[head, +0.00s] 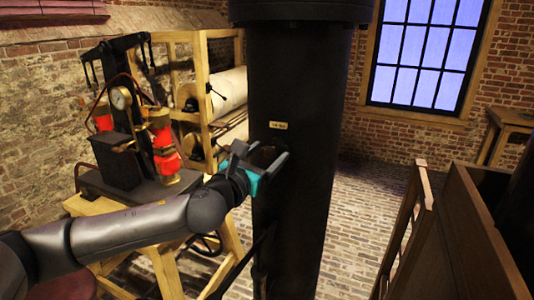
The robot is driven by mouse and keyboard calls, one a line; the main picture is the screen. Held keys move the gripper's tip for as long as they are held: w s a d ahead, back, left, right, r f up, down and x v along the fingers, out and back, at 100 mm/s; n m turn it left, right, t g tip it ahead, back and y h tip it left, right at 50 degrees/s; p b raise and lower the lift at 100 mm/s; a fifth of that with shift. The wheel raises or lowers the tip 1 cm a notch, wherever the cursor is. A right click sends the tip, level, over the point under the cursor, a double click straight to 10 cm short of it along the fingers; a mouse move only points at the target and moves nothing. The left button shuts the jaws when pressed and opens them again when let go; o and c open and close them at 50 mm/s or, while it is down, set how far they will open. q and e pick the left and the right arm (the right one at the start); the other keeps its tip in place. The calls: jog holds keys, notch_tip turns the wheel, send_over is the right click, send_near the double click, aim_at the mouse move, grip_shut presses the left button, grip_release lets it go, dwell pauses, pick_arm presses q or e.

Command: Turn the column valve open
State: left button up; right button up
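The column (292,205) is a thick black cylinder standing upright in the middle of the head view. A small brass plate (278,125) is fixed on its front. My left gripper (262,155), with teal at its base, is at the column's front left, just below the plate. Its two fingers are spread apart and point toward the column. A small dark part, possibly the valve (264,155), shows between the fingers. It is too dark to tell its shape, its turn, or whether the fingers touch it. My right gripper is not in view.
An apparatus with a gauge (121,97) and red-wrapped cylinders (165,150) stands on a wooden stand at the left. Behind it is a wooden frame (203,75) with a white roll (229,92). A wooden partition (455,240) is at the right. Brick floor (372,190) shows bare between column and partition.

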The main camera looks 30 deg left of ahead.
pick_arm(q)
grip_shut()
dwell(0.4)
jog(key=shift+n, duration=0.4)
jog(key=n, duration=0.3)
jog(key=shift+n, duration=0.4)
jog(key=n, duration=0.4)
jog(key=shift+a+n+t+b, duration=0.1)
jog(key=shift+n+t+b, duration=0.2)
jog(key=shift+b, duration=0.1)
jog(key=n+y, duration=0.1)
jog(key=n, duration=0.8)
jog(key=shift+n, duration=0.4)
